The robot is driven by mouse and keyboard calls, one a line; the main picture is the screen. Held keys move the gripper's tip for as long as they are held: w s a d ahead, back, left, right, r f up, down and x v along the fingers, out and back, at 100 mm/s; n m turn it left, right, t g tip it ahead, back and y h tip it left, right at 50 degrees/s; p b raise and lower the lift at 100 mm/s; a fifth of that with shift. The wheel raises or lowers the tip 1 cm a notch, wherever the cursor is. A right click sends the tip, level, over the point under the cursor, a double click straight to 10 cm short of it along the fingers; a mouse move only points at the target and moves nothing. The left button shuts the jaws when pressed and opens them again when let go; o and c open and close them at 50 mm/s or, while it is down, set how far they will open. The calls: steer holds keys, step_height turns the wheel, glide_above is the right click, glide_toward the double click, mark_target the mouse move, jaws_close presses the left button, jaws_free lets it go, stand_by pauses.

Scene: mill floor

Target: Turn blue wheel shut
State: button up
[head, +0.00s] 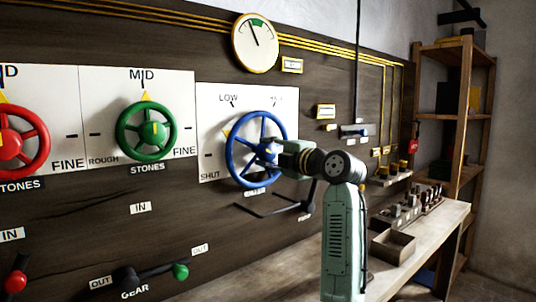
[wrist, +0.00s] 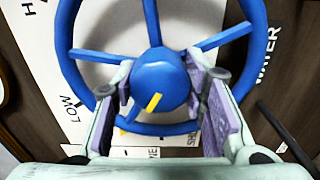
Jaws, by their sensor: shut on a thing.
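The blue wheel (head: 256,116) is mounted on a white dial plate (head: 290,100) on the dark wall panel. The plate carries LOW, a partly covered HALF and SHUT. A yellow pointer (head: 226,133) at the wheel's left edge lies between the LOW and SHUT marks. My gripper (head: 273,151) is at the hub from the right. In the wrist view my gripper (wrist: 163,95) has a finger on each side of the round blue hub (wrist: 158,80) and is shut on it. The hub bears a yellow stripe. The fingers hide part of the lower rim.
Green (head: 172,115) and red (head: 42,130) wheels are to the left. Below are a black crank handle (head: 265,212) and a gear lever with a green knob (head: 180,271). A bench (head: 440,225) with an open box (head: 393,246) stands to the right. A gauge (head: 255,43) hangs above.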

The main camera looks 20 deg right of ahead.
steer(key=n, duration=0.5)
steer(key=shift+n, duration=0.3)
stand_by(0.4)
steer(key=o, duration=1.2)
steer(key=shift+c, duration=0.2)
steer(key=v, duration=1.2)
steer(key=shift+d, duration=0.1)
